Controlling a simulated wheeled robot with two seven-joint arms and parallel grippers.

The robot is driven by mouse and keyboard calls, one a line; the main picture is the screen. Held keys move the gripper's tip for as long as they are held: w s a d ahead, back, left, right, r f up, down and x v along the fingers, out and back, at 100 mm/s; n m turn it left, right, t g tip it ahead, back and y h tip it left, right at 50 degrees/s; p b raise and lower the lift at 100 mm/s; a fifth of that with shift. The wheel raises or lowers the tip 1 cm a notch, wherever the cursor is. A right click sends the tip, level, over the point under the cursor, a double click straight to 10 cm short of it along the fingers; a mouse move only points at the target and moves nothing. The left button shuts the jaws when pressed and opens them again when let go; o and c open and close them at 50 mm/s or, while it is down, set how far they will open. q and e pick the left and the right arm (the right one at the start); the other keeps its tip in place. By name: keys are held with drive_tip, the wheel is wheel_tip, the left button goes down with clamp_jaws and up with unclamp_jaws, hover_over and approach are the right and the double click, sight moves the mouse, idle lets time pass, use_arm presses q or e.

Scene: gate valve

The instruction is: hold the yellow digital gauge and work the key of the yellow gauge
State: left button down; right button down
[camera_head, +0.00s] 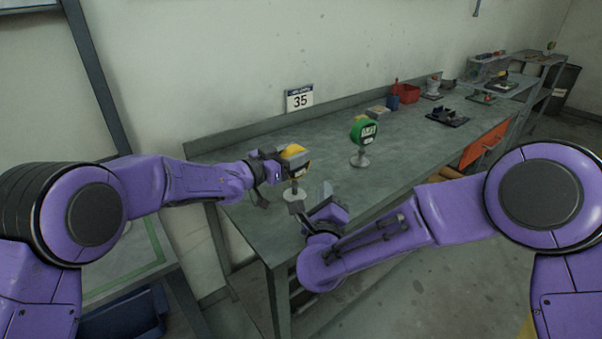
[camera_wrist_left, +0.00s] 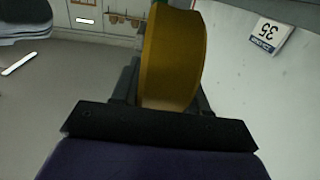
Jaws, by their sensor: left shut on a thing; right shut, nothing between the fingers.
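The yellow digital gauge (camera_head: 294,151) is near the left end of the workbench, above its round grey base (camera_head: 293,193). My left gripper (camera_head: 280,160) is shut on the yellow gauge from the left. In the left wrist view the gauge's yellow side (camera_wrist_left: 174,55) stands between the fingers. The gauge's display and key cannot be made out. My right gripper (camera_head: 297,203) is shut and empty, just in front of the gauge's base and below its head; whether it touches cannot be told.
A green gauge (camera_head: 364,132) stands on the workbench (camera_head: 330,158) to the right. A sign with 35 (camera_head: 299,98) is at the wall. Red (camera_head: 406,92) and blue (camera_head: 392,103) containers and a black device (camera_head: 447,117) are farther back.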

idle(0.3)
use_arm(q)
drive_tip(key=shift+c, duration=2.4)
unclamp_jaws()
drive_tip(key=shift+a, duration=0.1)
